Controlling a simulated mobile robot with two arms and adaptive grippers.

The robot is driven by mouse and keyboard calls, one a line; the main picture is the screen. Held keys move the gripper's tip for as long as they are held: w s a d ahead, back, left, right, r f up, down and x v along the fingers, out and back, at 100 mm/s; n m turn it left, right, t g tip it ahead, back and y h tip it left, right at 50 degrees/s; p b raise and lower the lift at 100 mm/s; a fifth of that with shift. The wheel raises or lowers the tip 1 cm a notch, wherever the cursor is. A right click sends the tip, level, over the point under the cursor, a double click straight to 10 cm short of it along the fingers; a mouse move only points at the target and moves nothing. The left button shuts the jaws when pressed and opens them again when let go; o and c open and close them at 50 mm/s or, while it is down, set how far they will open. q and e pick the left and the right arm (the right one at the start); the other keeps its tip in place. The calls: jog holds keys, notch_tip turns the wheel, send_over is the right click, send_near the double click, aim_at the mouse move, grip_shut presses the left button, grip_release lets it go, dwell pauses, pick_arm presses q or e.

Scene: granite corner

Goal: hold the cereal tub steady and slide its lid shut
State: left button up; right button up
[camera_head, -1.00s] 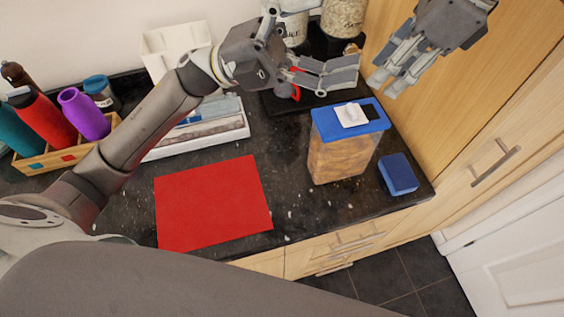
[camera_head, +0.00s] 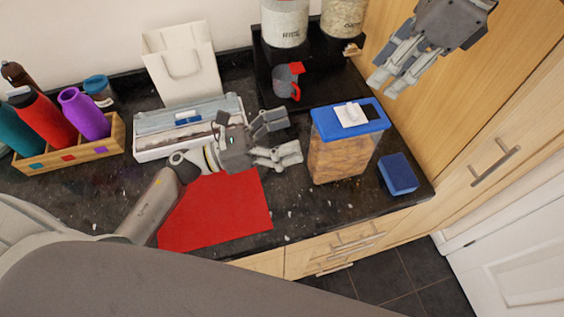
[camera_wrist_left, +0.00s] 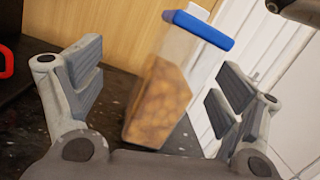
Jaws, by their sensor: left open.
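The cereal tub (camera_head: 340,160) is clear with brown cereal inside and stands upright near the counter's front edge. Its blue lid (camera_head: 376,125) carries a white sliding piece (camera_head: 350,115), with a dark gap beside it on the right. My left gripper (camera_head: 287,137) is open and empty, just left of the tub, apart from it. In the left wrist view the tub (camera_wrist_left: 160,95) appears between the spread fingers, farther ahead. My right gripper (camera_head: 383,86) hangs above and right of the lid, apart from it; I cannot tell how far its fingers are parted.
A blue sponge-like block (camera_head: 398,174) lies right of the tub. A red mat (camera_head: 225,220) lies under my left arm. A red-and-grey mug (camera_head: 287,85) and jars (camera_head: 285,22) stand behind on a black tray. A bottle crate (camera_head: 75,155) stands left. A wooden cabinet borders the right.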

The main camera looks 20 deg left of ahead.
aim_at(330, 154)
pick_arm(q)
jog(key=s+f, duration=0.1)
jog(key=f, duration=0.1)
jog(key=s+f+m+y, duration=0.1)
jog(key=f, duration=0.1)
jog(key=s+f+m+y, duration=0.1)
jog(key=f, duration=0.1)
jog(key=shift+s+d+g, duration=0.15)
jog(key=shift+s+g, duration=0.25)
jog(key=x, duration=1)
jog(key=shift+w+d, duration=0.15)
jog(key=shift+d, duration=0.15)
